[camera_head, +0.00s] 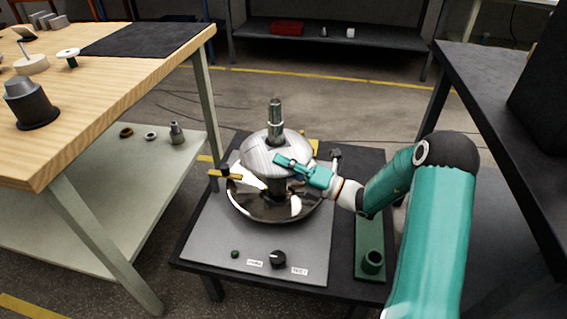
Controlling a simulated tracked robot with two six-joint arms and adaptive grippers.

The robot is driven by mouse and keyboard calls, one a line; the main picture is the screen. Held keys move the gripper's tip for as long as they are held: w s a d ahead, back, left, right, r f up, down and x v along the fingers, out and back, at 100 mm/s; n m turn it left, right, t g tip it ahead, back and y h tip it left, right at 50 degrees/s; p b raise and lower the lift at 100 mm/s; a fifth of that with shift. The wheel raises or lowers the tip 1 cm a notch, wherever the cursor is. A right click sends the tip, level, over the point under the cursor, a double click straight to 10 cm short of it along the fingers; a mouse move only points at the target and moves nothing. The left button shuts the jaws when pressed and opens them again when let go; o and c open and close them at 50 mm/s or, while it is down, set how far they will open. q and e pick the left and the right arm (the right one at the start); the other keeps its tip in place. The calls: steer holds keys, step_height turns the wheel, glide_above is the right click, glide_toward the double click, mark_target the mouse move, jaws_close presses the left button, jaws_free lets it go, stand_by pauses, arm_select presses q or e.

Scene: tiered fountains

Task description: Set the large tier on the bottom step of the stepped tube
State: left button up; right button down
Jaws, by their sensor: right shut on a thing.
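The large tier (258,155) is a shiny silver, dome-like dish. It is around the stepped tube (276,112), whose narrow metal top sticks up through it. Below it is a wide polished basin (240,203), with a dark part of the column between them. My right gripper (284,162), teal, comes in from the right and is shut on the tier at its right front side. The tier hides the tube's bottom step, so I cannot tell whether it touches it. My left gripper is not in view.
The basin stands on a grey board with a black knob (278,259) and small labels. A green plate with a short dark cup (372,262) is at its right. A wooden table (130,75) with small parts is on the left, a dark table (500,95) on the right.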

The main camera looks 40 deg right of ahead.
steer(key=shift+f+b, duration=1)
steer(key=shift+f, duration=1.7)
steer(key=shift+f, duration=0.4)
steer(key=c, duration=0.8)
jaws_free()
steer(key=shift+f, duration=0.1)
steer(key=v, duration=1.2)
